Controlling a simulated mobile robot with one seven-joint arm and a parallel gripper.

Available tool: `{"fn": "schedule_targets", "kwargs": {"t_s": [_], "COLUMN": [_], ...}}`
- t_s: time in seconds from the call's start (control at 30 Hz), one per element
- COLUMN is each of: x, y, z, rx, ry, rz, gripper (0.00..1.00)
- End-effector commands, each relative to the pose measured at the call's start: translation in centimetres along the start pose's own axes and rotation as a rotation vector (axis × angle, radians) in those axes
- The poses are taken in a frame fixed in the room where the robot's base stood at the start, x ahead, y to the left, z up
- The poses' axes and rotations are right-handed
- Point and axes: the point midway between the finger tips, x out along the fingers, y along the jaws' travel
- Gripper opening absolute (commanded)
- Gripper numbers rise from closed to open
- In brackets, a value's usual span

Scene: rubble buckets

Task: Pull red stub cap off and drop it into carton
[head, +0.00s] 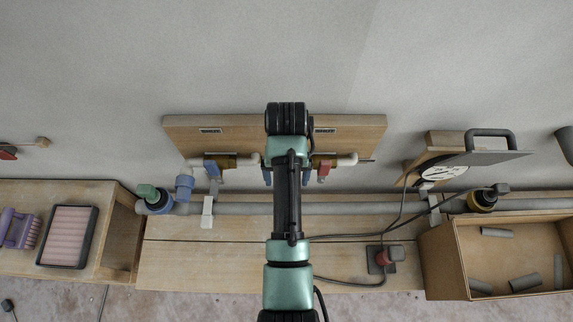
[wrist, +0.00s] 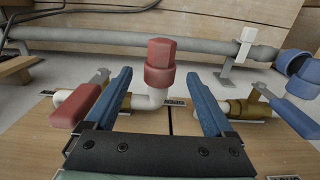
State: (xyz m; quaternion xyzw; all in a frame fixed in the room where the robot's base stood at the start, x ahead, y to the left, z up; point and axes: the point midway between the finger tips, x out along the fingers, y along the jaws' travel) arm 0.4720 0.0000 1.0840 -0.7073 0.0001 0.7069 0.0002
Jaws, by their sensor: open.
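The red stub cap (wrist: 160,62) sits on the upturned end of a white elbow pipe in the wrist view. In the head view my arm hides it. My gripper (wrist: 163,76) is open, its two blue fingers on either side of the cap with gaps to both. It holds nothing. In the head view the blue fingertips of my gripper (head: 287,177) show on both sides of my arm, close to the wall board. The carton (head: 438,266) is an open brown box at the right in the head view, with several grey pipe pieces inside.
A red valve handle (wrist: 76,106) is close to the left finger, and a blue valve handle (wrist: 288,112) is on the right. A grey pipe (head: 240,208) runs along the wall. A cable and red-knobbed box (head: 382,258) lie on the bench between my arm and the carton.

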Motion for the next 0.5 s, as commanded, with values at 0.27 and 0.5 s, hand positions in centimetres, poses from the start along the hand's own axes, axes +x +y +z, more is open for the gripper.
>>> {"fn": "schedule_targets", "kwargs": {"t_s": [0.27,0.5], "x": [2.7,3.0], "y": [0.0,0.0], "z": [0.0,0.0], "rx": [0.0,0.0], "ry": [0.0,0.002], "rz": [0.0,0.0], "gripper": [0.88,0.88]}}
